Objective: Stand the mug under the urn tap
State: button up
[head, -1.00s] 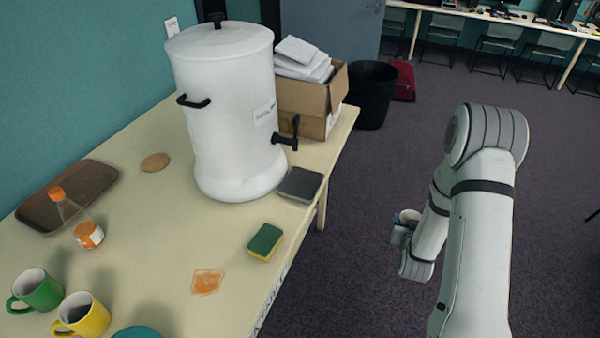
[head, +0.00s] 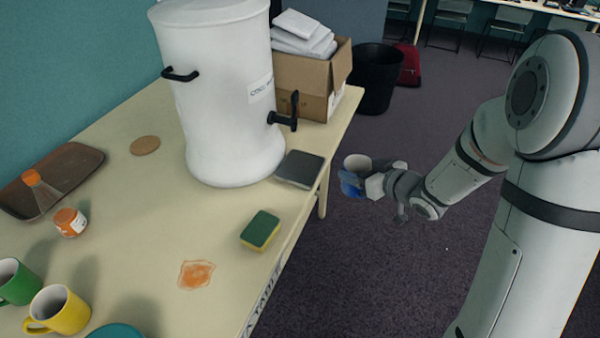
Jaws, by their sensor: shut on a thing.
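The white urn (head: 225,100) stands on the table, with its black tap (head: 284,120) on its right side. A flat dark grey tray (head: 299,169) lies at the table edge just below the tap. My gripper (head: 364,184) is shut on a mug (head: 350,184), which looks blue with a pale inside. I hold it past the table's right edge, over the floor, to the right of the tray and apart from it. The mug looks roughly upright; its handle cannot be made out, and the fingers partly hide it.
A green-yellow sponge (head: 260,230) and an orange spill (head: 196,274) lie near the table edge. A cardboard box (head: 312,82) stands behind the tap. Green (head: 15,282) and yellow (head: 62,312) mugs and an orange-capped bottle (head: 70,222) are at left. A black bin (head: 377,80) is beyond.

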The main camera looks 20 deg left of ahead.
jog(key=w+a, duration=0.1)
jog(key=a, duration=0.4)
jog(key=w+a+r+n+g+y+p, duration=0.1)
jog(key=a, duration=0.3)
jog(key=w+a+n+g, duration=0.1)
jog(key=a, duration=0.4)
jog(key=shift+a+r+y+p, duration=0.15)
jog(key=shift+a+y+p, duration=0.15)
jog(key=shift+a, duration=0.05)
jog(key=shift+w+a+p, duration=0.15)
jog(key=shift+w+a, duration=0.15)
jog(key=shift+a, duration=0.3)
jog(key=shift+w+a+p, duration=0.15)
jog(key=shift+w+a, duration=0.15)
jog(key=shift+a, duration=0.25)
jog(key=shift+w+a+f, duration=0.2)
jog(key=shift+a+f, duration=0.15)
jog(key=shift+f, duration=0.4)
jog(key=shift+f, duration=0.2)
jog(key=o, duration=1.3)
jog(key=shift+c, duration=0.2)
